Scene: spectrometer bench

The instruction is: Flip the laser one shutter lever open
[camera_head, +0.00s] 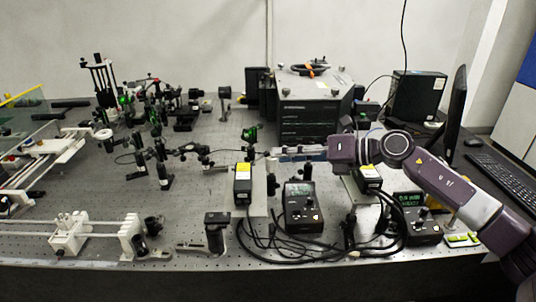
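A black box with a yellow-and-white label (243,185) stands upright left of centre; it looks like a laser head. A second box with a yellow label (368,178) stands to the right, partly behind my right arm. I cannot tell which one is laser one. No shutter lever can be made out clearly at this size. My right gripper (275,156) reaches in from the right and points left, a little above and to the right of the first box. Its fingers are seen side-on, so their opening and any contact are unclear. My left gripper is not in view.
Two black controllers with green displays, one at centre (302,207) and one at right (421,219), stand among looped black cables (290,248). Optics posts (163,165) crowd the left. A large black unit (308,110) stands behind my gripper. A monitor (455,115) and keyboard (503,180) are at right.

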